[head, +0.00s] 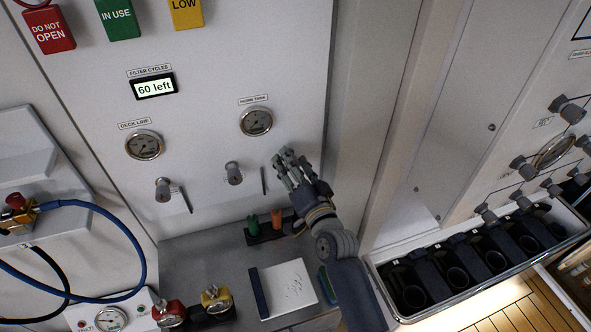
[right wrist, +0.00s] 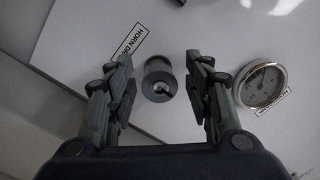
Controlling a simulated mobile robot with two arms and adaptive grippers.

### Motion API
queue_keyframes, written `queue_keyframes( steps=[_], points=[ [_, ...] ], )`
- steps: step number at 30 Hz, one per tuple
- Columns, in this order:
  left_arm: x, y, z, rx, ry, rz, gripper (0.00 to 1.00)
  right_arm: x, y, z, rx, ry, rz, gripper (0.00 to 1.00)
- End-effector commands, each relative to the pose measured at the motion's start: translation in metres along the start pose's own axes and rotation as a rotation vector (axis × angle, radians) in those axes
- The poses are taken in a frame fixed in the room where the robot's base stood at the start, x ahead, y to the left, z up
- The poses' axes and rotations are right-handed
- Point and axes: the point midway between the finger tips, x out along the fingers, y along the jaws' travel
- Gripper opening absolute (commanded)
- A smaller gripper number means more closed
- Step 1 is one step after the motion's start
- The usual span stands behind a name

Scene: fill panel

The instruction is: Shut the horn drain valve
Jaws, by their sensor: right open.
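The horn drain valve (right wrist: 158,78) shows in the right wrist view as a round, dark-capped knob beside a partly hidden label (right wrist: 126,42) reading "HORN DR…". My right gripper (right wrist: 160,85) is open, with a finger on either side of the knob and a visible gap to each. How deep the fingers reach around it is unclear. In the head view my right gripper (head: 287,161) is at the panel, right of and below the horn tank gauge (head: 256,121), and covers the valve. My left gripper is not in view.
Two other knobs (head: 162,189) (head: 233,173) stand left of my right gripper. A counter below holds a notepad (head: 289,288) and a small rack with green and orange items. A blue hose (head: 137,240) hangs at left. A bin of dark holders (head: 470,260) stands right.

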Motion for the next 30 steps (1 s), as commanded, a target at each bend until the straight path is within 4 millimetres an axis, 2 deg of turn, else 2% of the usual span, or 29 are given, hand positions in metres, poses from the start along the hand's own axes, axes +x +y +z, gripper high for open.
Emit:
queue_keyframes(
  steps=[5,12,18,24,30],
  points=[
    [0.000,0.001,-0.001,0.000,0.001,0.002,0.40,-0.019,0.001,0.001,-0.001,-0.001,0.002,0.47],
    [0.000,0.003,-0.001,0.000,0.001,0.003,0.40,-0.068,0.001,0.001,0.000,-0.003,0.002,0.47],
    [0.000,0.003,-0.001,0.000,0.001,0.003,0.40,-0.102,0.001,0.002,0.000,-0.004,0.002,0.47],
    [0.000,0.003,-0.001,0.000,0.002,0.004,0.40,-0.117,0.000,0.001,0.000,-0.002,0.000,0.47],
    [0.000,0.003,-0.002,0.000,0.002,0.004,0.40,-0.119,0.000,0.001,0.001,-0.002,0.000,0.47]
  ],
)
